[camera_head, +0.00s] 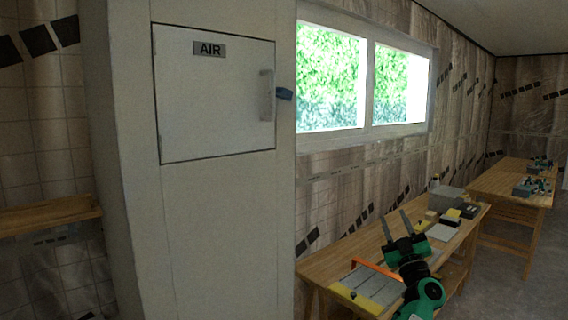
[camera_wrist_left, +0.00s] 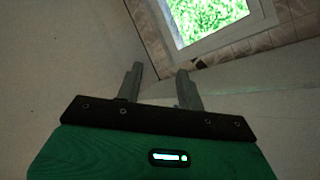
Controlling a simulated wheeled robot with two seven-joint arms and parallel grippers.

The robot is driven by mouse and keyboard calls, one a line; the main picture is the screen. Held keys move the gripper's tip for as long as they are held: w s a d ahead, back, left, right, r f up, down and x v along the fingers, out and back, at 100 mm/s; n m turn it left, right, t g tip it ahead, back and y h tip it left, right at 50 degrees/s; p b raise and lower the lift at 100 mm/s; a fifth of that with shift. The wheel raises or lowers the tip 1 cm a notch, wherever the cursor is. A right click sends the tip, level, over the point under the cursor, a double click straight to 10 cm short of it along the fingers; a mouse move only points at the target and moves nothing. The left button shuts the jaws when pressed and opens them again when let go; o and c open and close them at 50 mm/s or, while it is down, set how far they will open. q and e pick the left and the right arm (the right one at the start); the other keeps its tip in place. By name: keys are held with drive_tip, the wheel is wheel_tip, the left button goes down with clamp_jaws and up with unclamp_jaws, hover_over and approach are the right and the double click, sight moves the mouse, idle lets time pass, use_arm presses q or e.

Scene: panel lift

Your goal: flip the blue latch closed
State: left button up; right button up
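The small blue latch (camera_head: 284,94) sits on the pale cabinet front, just right of the white AIR panel (camera_head: 210,110). It points sideways and slightly down, apart from the panel's grey handle (camera_head: 266,95). The panel looks flush in its frame. My left gripper (camera_head: 397,226) is low and to the right of the latch, in front of the workbench, well away from it. Its two fingers point up and are spread, with nothing between them. The left wrist view also shows the left gripper (camera_wrist_left: 158,72) open and empty; the latch is not in that view. My right gripper is not in view.
A wooden workbench (camera_head: 330,262) with boxes, a grey bin (camera_head: 445,198) and an orange-handled item stands at the right under the window (camera_head: 365,78). A second bench (camera_head: 500,183) is farther back. A wooden shelf (camera_head: 45,216) is at left. The cabinet front below the panel is clear.

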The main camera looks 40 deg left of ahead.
use_arm(q)
drive_tip(key=s+a+r+n+g+y, duration=0.1)
drive_tip(key=s+a+r+n+g, duration=0.2)
drive_tip(key=r, duration=0.4)
drive_tip(key=s+a+r+n+g+p, duration=0.1)
drive_tip(key=s+r+n+g, duration=0.2)
drive_tip(key=r+n+g, duration=0.3)
drive_tip(key=s+a+r+n+g+y, duration=0.1)
drive_tip(key=s+r+n+g, duration=0.2)
drive_tip(key=r, duration=0.5)
drive_tip(key=n+g+h+p, duration=0.2)
drive_tip(key=n+h, duration=0.1)
drive_tip(key=h, duration=0.2)
approach(287, 91)
drive_tip(key=a+p, duration=0.3)
drive_tip(key=a, duration=0.2)
drive_tip(key=a+p, duration=0.3)
drive_tip(key=a, duration=0.2)
drive_tip(key=shift+w+f, duration=0.1)
drive_tip(key=shift+w, duration=0.15)
drive_tip(key=shift+a+f, duration=0.1)
drive_tip(key=shift+a, duration=0.5)
